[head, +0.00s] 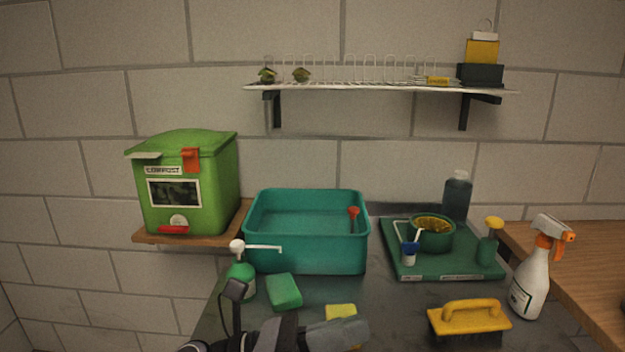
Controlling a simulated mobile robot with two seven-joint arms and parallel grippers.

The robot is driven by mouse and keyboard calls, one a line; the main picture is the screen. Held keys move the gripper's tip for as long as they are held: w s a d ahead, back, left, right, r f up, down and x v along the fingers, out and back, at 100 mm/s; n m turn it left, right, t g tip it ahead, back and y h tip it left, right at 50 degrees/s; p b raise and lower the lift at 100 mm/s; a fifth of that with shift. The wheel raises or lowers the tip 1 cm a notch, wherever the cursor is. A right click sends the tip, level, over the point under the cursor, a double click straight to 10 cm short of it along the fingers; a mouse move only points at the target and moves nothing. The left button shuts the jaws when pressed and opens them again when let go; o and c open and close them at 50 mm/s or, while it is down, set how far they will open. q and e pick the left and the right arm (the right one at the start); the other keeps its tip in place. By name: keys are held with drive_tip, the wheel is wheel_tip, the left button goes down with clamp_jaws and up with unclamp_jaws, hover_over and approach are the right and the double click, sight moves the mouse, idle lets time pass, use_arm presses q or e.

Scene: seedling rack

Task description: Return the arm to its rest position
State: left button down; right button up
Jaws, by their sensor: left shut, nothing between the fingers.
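My left gripper (350,332) is at the bottom middle of the head view, low in front of the grey counter, with its arm coming in from the lower left. It is shut and holds nothing. It overlaps the lower part of a small yellow block (341,311) in the picture; I cannot tell whether they touch. My right gripper is not in view.
A green sponge (284,291), a pump bottle (242,279) and a teal tub (307,259) stand behind my left gripper. A yellow-handled brush (469,321) and a spray bottle (532,285) are to its right. A green tray (437,268) and compost bin (187,190) are farther back.

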use_arm(q)
drive_tip(key=w+a+f+n+t+y, duration=0.2)
drive_tip(key=a+f+n+t+y, duration=0.5)
drive_tip(key=n, duration=0.9)
drive_tip(key=w+a+f+n+t+y, duration=0.1)
drive_tip(key=a+f+n+t+y, duration=0.6)
drive_tip(key=n, duration=0.9)
drive_tip(key=s+a+f+n+g+y, duration=0.2)
drive_tip(key=s+a+f+n, duration=0.3)
drive_tip(key=f, duration=0.5)
drive_tip(key=s+a+f+n+g+y, duration=0.3)
drive_tip(key=s+a+f+n, duration=0.2)
drive_tip(key=s+f+n, duration=0.4)
drive_tip(key=shift+s+f+g, duration=0.35)
drive_tip(key=shift+f+g, duration=0.05)
drive_tip(key=shift+f, duration=0.25)
